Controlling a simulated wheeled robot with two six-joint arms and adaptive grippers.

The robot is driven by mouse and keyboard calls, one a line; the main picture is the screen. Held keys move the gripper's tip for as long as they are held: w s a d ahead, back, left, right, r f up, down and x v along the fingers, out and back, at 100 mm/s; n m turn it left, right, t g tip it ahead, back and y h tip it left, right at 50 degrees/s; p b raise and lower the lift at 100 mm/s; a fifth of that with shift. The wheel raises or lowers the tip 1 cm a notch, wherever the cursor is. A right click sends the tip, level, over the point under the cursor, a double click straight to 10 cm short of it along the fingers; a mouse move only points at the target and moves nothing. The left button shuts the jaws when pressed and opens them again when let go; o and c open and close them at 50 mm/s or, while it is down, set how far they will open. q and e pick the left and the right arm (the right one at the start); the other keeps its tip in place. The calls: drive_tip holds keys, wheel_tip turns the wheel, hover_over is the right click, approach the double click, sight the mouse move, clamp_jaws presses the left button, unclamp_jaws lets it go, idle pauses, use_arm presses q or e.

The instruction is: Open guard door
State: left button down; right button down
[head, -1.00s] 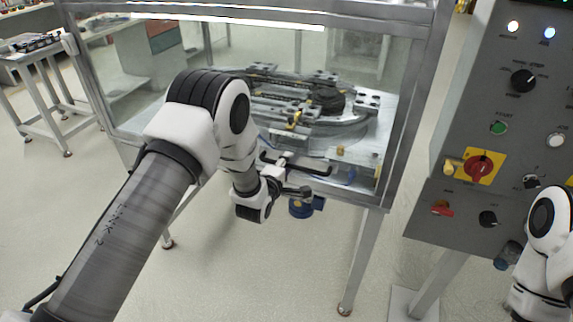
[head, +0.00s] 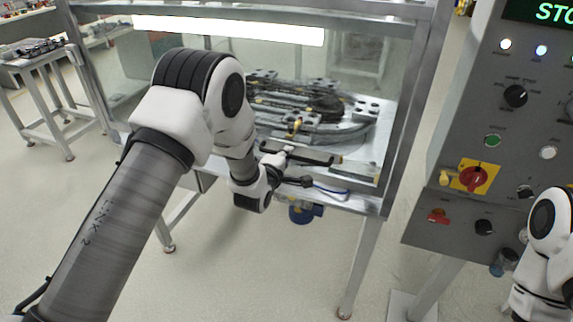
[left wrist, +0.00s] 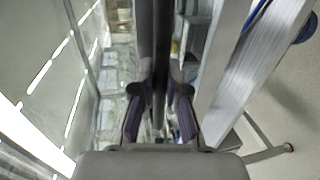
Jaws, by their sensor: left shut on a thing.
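The guard door (head: 372,75) is the clear front panel of the metal-framed machine enclosure, with a dark bar handle (head: 315,157) low on it. My left gripper (head: 279,160) is at the left part of the handle in the head view. In the left wrist view the dark bar of the handle (left wrist: 162,45) runs between the two fingers of the left gripper (left wrist: 160,98), which are shut on it. My left forearm hides the left part of the door. My right arm shows at the lower right, but its gripper is out of view.
The ring track (head: 350,125) lies inside the enclosure. A grey control panel (head: 455,215) with knobs, lamps and a red-yellow switch stands at the right. A side table (head: 50,100) stands at the far left. The floor in front is clear.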

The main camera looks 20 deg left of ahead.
use_arm(q)
wheel_tip(320, 180, up, 34)
drive_tip(key=p, duration=1.3)
drive_tip(key=shift+r, duration=0.2)
drive_tip(key=c, duration=1.2)
unclamp_jaws()
drive_tip(key=shift+a+f, duration=0.1)
drive_tip(key=shift+f, duration=0.05)
approach(292, 24)
drive_tip(key=v, duration=0.5)
drive_tip(key=shift+s, duration=0.15)
